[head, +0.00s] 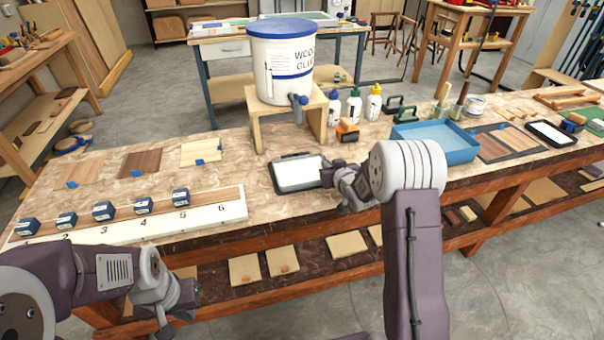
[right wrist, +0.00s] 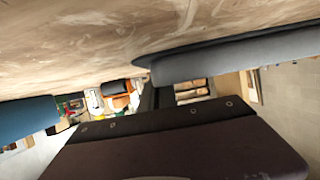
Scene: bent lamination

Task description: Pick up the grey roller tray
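A dark grey tray with a white inside (head: 297,174) lies on the bench near its front edge, in the middle of the head view. My right gripper (head: 332,178) is at the tray's right end, touching or very close to it. The right wrist view shows a dark grey rounded edge (right wrist: 235,57), probably this tray, close to the gripper; its fingers are not clearly visible there. I cannot tell whether they grip the rim. My left gripper (head: 185,296) is low at the left, in front of the bench and away from the tray.
A glue bucket (head: 283,68) stands on a wooden stand (head: 257,118) behind the tray. A blue tray (head: 458,150) is to the right, and another dark-rimmed tray (head: 552,134) farther right. A numbered white board (head: 130,230) with several dark blue blocks lies left.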

